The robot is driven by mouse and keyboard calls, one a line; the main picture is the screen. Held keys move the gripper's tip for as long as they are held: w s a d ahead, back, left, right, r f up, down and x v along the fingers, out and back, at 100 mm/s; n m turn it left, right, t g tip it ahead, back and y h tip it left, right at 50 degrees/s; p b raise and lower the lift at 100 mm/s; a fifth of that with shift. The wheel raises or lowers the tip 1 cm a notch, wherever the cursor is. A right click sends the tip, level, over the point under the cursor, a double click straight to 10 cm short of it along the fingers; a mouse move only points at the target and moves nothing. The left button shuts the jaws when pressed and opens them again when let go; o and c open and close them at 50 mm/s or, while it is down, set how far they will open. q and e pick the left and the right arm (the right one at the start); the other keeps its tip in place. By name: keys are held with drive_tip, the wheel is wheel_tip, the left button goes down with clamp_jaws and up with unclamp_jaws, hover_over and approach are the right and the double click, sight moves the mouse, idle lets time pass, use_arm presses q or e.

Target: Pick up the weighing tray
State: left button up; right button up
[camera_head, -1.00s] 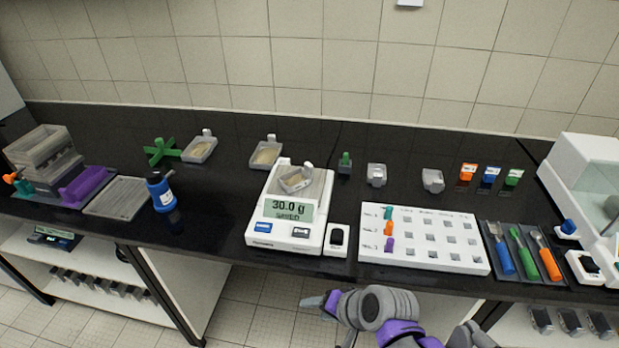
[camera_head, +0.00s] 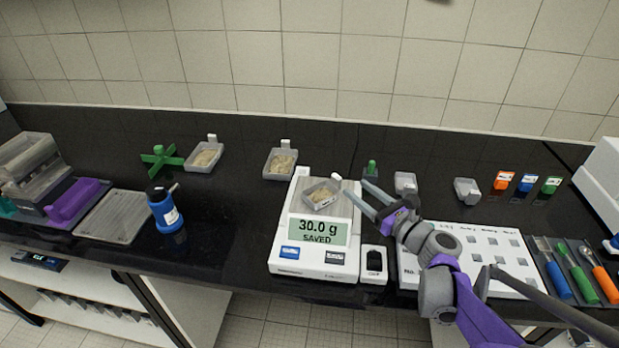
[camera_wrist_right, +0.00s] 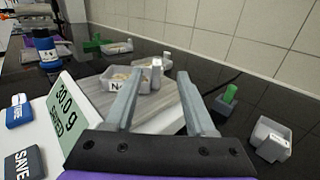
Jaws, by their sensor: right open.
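The weighing tray (camera_head: 321,197) is a small grey tray with a pale tab at its right corner and some tan material inside. It sits on the pan of the white balance (camera_head: 309,262), whose display reads 30.0 g SAVED. In the right wrist view the tray (camera_wrist_right: 117,84) lies ahead, partly hidden behind the left finger. My right gripper (camera_head: 364,195) is open and empty, just right of the tray and apart from it. In the right wrist view its two fingers (camera_wrist_right: 164,105) are spread, with the tray's tab between them farther off. My left gripper is not in view.
Two similar trays with tan material (camera_head: 205,157) (camera_head: 281,163) stand behind the balance. A green-topped item (camera_head: 371,169) and a grey container (camera_head: 405,182) stand behind my right gripper. A blue bottle (camera_head: 164,209) is left. A white sample board (camera_head: 487,246) lies right, partly under my arm.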

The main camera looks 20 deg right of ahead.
sight(323, 190)
drive_tip(key=x, duration=0.6)
drive_tip(key=shift+s+a, duration=0.1)
drive_tip(key=x, duration=0.5)
drive_tip(key=shift+w+a+f+p, duration=0.3)
drive_tip(key=shift+w+f, duration=0.05)
drive_tip(key=shift+c, duration=0.2)
clamp_jaws()
